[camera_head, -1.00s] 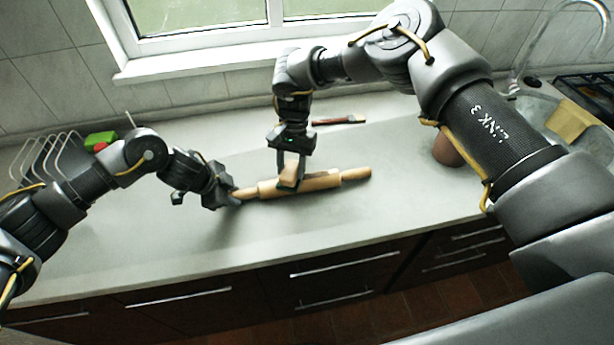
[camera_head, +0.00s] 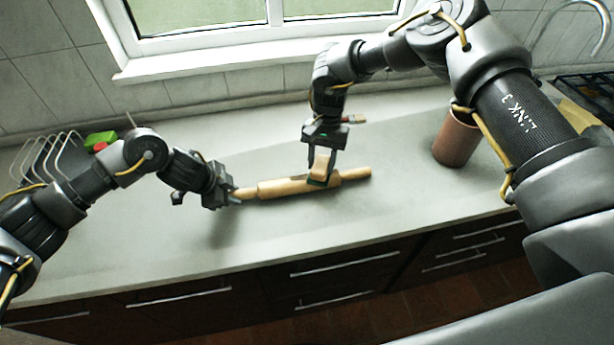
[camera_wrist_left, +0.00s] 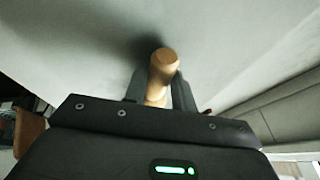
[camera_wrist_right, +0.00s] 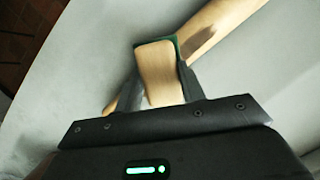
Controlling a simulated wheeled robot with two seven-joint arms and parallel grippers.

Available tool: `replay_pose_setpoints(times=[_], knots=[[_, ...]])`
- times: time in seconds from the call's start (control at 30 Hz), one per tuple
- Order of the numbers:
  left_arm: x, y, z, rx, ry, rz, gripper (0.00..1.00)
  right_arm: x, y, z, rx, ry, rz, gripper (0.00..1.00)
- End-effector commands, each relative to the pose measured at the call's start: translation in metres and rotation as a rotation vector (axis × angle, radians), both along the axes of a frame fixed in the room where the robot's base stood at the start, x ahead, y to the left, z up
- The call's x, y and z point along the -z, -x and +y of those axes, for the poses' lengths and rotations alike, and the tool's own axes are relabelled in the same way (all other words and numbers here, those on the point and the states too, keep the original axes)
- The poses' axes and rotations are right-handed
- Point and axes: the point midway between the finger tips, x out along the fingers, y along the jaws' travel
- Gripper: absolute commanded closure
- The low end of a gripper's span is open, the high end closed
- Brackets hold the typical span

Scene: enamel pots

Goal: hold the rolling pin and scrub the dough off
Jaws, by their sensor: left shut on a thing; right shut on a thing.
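The wooden rolling pin (camera_head: 283,187) lies across the counter, slightly raised at its right end in the head view. My left gripper (camera_head: 231,195) is shut on its left handle. That handle's round end (camera_wrist_left: 165,62) shows between the fingers in the left wrist view. My right gripper (camera_head: 321,177) is shut on a tan block with a green underside, the scrubber (camera_wrist_right: 155,70). The scrubber is at the right part of the pin's barrel, on or just above it; contact is hard to tell. A darker patch shows on the barrel in the right wrist view; dough or shadow, I cannot tell.
A brownish cup (camera_head: 455,140) stands right of the pin, near my right arm. A wire rack (camera_head: 50,158) with green and red items is at the left. A red-tipped tool (camera_head: 356,119) lies behind my right gripper. The counter (camera_head: 130,245) in front is clear.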

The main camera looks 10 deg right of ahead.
Motion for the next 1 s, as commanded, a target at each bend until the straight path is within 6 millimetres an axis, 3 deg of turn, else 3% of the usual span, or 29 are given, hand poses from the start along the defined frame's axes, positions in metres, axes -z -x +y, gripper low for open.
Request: replay_pose_setpoints(times=[0.17,0.47,1.0], knots=[[0.0,0.0,0.0,0.0,0.001,-0.001,0.94,0.001,0.0,-0.017,0.0,0.0,0.0,0.79],[0.0,0.0,0.0,0.001,0.001,0.0,0.94,-0.001,0.0,-0.017,-0.001,0.0,0.001,0.79],[0.0,0.0,0.0,0.0,0.001,-0.001,0.94,0.002,0.001,0.033,-0.002,-0.001,0.001,0.79]])
